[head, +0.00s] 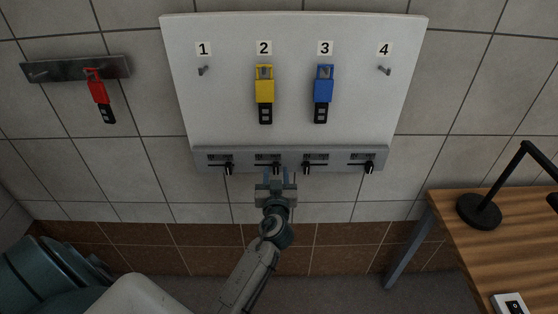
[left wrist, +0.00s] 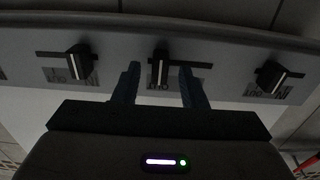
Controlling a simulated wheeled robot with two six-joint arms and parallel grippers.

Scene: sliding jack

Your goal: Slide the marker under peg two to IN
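The marker under peg two is a black knob with a white line (head: 275,168), on the grey rail (head: 240,152) below the white board. It sits toward the right part of its slot in the head view; its small label is too small to read. My left gripper (head: 276,176) is just in front of it. In the left wrist view the knob (left wrist: 160,67) stands between the two separated fingers (left wrist: 158,85), with gaps showing on both sides. The fingers are open. Peg two holds a yellow tag (head: 264,92). My right gripper is not in view.
Other markers sit under peg one (head: 228,169), peg three (head: 306,168) and peg four (head: 369,168). A blue tag (head: 323,92) hangs on peg three. A red tag (head: 98,92) hangs on a dark rack at left. A wooden table (head: 480,250) with a lamp (head: 480,210) stands at right.

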